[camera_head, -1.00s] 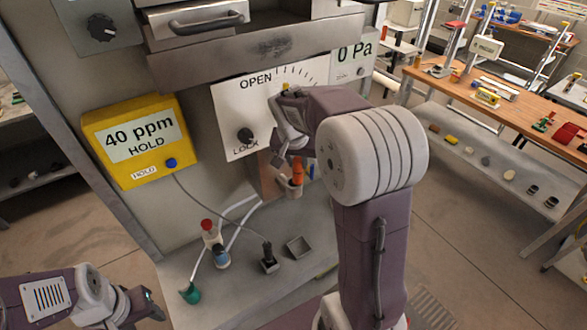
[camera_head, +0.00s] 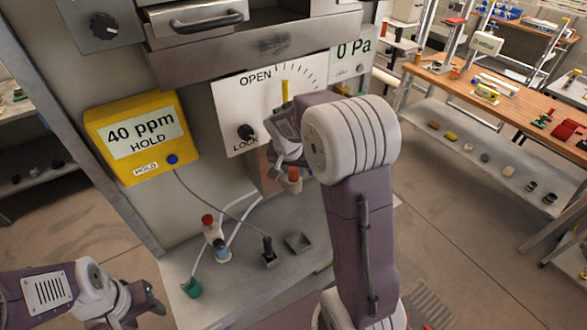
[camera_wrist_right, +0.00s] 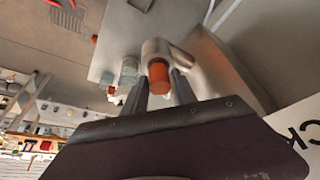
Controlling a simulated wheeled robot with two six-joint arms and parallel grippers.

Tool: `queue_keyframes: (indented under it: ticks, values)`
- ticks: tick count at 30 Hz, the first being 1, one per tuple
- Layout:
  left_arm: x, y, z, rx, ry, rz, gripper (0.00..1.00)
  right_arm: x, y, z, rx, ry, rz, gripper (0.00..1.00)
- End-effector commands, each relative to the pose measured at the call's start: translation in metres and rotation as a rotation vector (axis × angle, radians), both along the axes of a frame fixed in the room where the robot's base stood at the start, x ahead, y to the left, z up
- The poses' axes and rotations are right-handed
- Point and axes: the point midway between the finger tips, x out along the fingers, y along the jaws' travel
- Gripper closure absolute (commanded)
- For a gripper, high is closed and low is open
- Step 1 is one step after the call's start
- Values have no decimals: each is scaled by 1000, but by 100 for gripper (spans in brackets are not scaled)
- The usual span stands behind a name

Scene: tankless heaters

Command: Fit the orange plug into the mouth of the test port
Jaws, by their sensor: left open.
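The orange plug (camera_head: 294,173) is at the top of the pale upright test port (camera_head: 291,186), below the white dial panel. In the right wrist view the orange plug (camera_wrist_right: 158,77) sits at the end of the grey metal port (camera_wrist_right: 158,48), apparently in its mouth; how deep I cannot tell. My right gripper (camera_wrist_right: 160,97) has its two dark fingers apart, one on each side of the plug, with gaps visible. In the head view my right arm partly hides this gripper. My left gripper (camera_head: 148,300) is open and empty at the lower left, away from the port.
A yellow meter (camera_head: 143,138) hangs left of the white panel (camera_head: 238,112). A drawer overhangs above.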

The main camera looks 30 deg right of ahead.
Motion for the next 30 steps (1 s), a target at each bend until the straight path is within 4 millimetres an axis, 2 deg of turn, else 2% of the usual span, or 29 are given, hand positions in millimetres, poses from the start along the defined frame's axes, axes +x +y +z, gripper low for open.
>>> queue_keyframes:
  ticks: [9, 12, 13, 24, 30]
  values:
    - [0, 0, 1, 0, 0, 0, 52, 0, 0, 1, 0, 0, 0, 53]
    - [0, 0, 8, 0, 0, 0, 52, 0, 0, 9, -1, -1, 0, 53]
    - [0, 0, 3, 0, -1, 0, 52, -1, 1, 10, -1, -3, 1, 53]
    - [0, 0, -13, 0, 0, 0, 52, -28, 25, 93, 0, -5, 2, 53]
    - [0, 0, -14, 0, 0, 0, 52, -35, 30, 114, 0, -1, 0, 53]
